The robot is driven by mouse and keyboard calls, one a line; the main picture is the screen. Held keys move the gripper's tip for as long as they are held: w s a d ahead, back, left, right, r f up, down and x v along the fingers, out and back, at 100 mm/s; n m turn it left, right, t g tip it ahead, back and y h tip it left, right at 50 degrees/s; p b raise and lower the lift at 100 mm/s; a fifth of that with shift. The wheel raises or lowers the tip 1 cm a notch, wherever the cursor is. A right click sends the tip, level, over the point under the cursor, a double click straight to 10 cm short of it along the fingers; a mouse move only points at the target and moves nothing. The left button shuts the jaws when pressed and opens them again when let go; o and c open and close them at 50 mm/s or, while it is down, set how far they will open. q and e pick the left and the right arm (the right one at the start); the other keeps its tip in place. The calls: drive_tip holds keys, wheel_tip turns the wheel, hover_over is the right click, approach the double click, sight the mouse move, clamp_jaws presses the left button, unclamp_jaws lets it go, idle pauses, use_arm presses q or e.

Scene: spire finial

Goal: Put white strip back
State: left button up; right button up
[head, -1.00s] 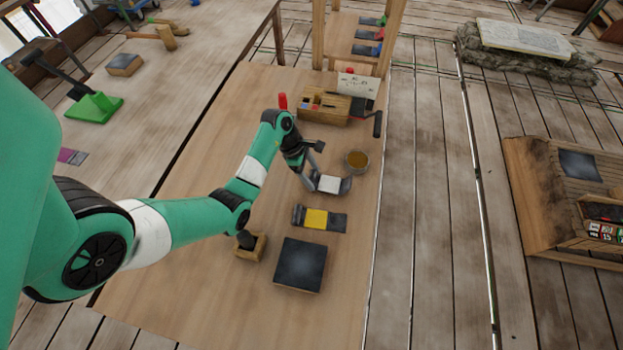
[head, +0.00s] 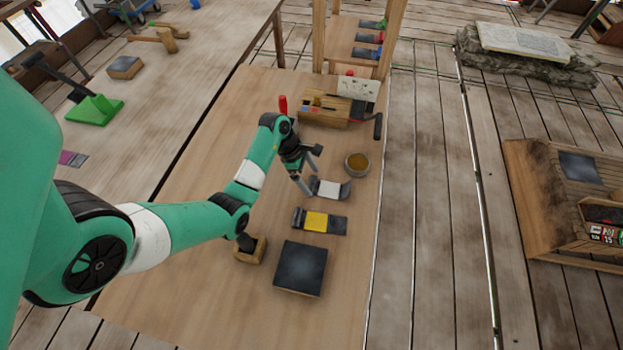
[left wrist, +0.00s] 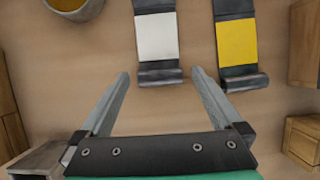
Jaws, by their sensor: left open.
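The white strip (head: 328,188) lies on the wooden table, a white panel with dark ends, one end curled up. It also shows in the left wrist view (left wrist: 157,37), ahead of the fingers. My left gripper (head: 311,172) is open and empty, with its fingertips just beside the left end of the strip. In the left wrist view the left gripper (left wrist: 158,75) has its fingers spread to either side of the strip's near rolled end, apart from it. My right gripper is not in view.
A yellow strip (head: 318,221) lies just nearer than the white one. A bowl (head: 357,163) stands close behind it. A dark square block (head: 300,267) and a small wooden block (head: 250,249) are nearer. A wooden box (head: 325,109) stands farther back.

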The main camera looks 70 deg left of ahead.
use_arm(q)
drive_tip(key=p+v, duration=0.5)
drive_tip(key=v, duration=0.5)
drive_tip(key=shift+r, duration=0.4)
